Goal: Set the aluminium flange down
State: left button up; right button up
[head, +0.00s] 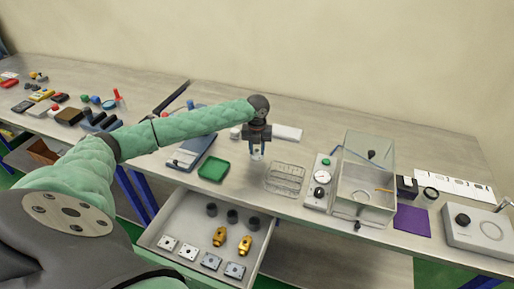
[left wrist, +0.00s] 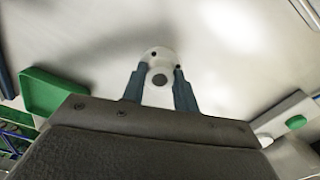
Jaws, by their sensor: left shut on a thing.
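My left gripper (head: 257,152) reaches over the workbench (head: 290,143), pointing down between the green tray and the wire rack. In the left wrist view the gripper (left wrist: 158,80) is shut on the aluminium flange (left wrist: 160,54), a pale round piece with small dark holes and a dark round centre. The flange sits between the two blue-grey fingers. In the head view it is small and mostly hidden by the fingers. I cannot tell whether its underside touches the bench. My right gripper is in neither view.
A green tray (head: 213,169) lies left of the gripper, a wire rack (head: 285,179) right of it. An open drawer (head: 165,228) below the bench holds several parts. Bare bench lies around the gripper.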

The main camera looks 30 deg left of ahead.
aim_at(257, 150)
pick_arm(q)
jog(key=o, duration=1)
jog(key=shift+f, duration=0.1)
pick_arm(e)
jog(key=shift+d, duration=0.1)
pick_arm(q)
jog(key=shift+r, duration=0.3)
notch_tip(257, 150, up, 12)
jog(key=b, duration=0.4)
jog(key=shift+f+b, duration=0.15)
jog(key=shift+b, duration=0.25)
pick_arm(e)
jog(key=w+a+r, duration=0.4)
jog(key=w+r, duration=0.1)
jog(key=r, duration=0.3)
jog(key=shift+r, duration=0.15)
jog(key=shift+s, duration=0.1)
